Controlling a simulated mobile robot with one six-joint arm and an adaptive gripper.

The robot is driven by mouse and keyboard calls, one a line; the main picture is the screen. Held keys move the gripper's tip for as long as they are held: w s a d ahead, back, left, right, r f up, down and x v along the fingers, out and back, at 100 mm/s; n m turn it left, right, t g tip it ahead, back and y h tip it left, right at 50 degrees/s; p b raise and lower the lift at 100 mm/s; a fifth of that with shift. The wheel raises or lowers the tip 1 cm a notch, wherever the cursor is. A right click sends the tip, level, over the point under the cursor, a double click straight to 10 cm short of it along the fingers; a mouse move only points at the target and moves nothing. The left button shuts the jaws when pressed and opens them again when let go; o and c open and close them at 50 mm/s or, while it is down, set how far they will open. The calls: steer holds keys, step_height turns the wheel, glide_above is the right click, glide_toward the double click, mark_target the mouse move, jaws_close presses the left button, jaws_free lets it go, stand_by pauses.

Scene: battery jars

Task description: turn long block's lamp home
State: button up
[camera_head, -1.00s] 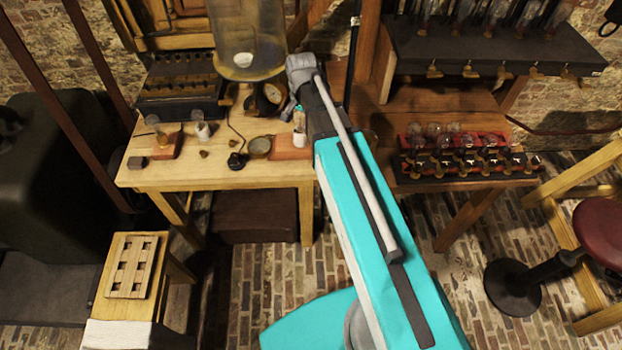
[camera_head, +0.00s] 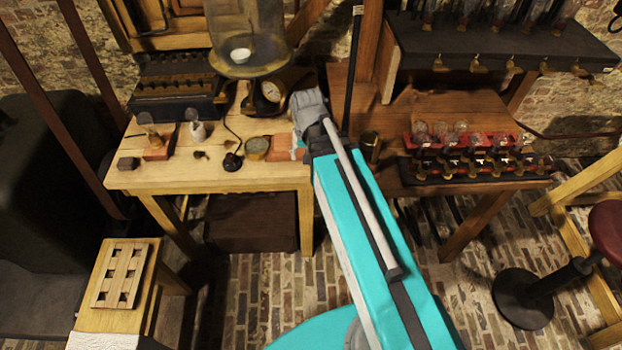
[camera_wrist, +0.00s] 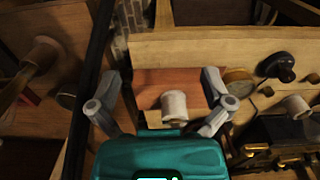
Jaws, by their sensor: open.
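The long reddish-brown block (camera_head: 284,143) lies at the right end of the pale bench, partly hidden by my arm in the head view. In the wrist view the block (camera_wrist: 150,80) lies across the middle, with a white cylindrical lamp fitting (camera_wrist: 174,105) at its near edge. My gripper (camera_wrist: 162,95) is open and empty, one finger to each side of the block and fitting. I cannot tell whether the fingertips are level with the fitting.
A small block with a lamp (camera_head: 157,152) and a white-based lamp (camera_head: 197,130) stand at the bench's left. A round brass dish (camera_head: 257,147) and a black knob-like piece (camera_head: 232,162) lie near the long block. A dark upright rod (camera_head: 352,70) stands close to my wrist.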

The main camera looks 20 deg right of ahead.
steer(key=shift+s+a+f+n+b, duration=0.15)
steer(key=shift+s+f+n+b, duration=1.15)
steer(key=shift+s+f+b, duration=0.5)
steer(key=shift+s+f, duration=0.1)
